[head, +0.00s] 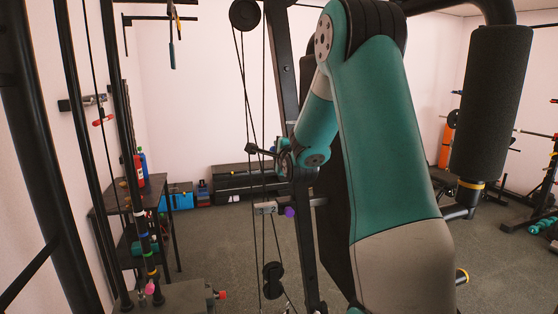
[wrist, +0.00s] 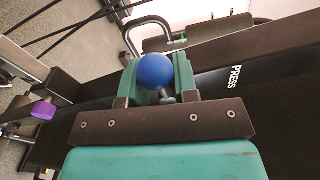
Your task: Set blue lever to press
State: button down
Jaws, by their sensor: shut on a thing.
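The blue lever's round knob (wrist: 153,71) shows in the wrist view, on a short grey stem. It sits between the two teal fingers of my gripper (wrist: 156,78), which is shut on it. The white word PRESS (wrist: 235,76) is on the black bar to the right of the knob. In the head view my gripper (head: 285,158) is at the machine's black upright, partly behind my arm. The blue knob cannot be made out there. How the lever is set cannot be told.
A purple knob (wrist: 44,109) is left of my gripper in the wrist view; it also shows in the head view (head: 289,211), below the gripper. Cables and a pulley (head: 273,280) run close by on the left. A padded black roller (head: 490,100) hangs at right.

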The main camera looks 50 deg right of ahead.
jog(key=shift+d+r+m, duration=0.1)
jog(key=shift+r+m, duration=0.05)
jog(key=shift+m, duration=0.15)
jog(key=shift+r, duration=0.1)
jog(key=c, duration=0.9)
grip_release()
jog(key=shift+s, duration=0.1)
jog(key=shift+s+b, duration=0.15)
jog(key=shift+b, duration=0.15)
jog(key=f+b+v, duration=0.1)
jog(key=b+v, duration=0.7)
jog(key=v, duration=0.9)
jog(key=shift+r, duration=0.45)
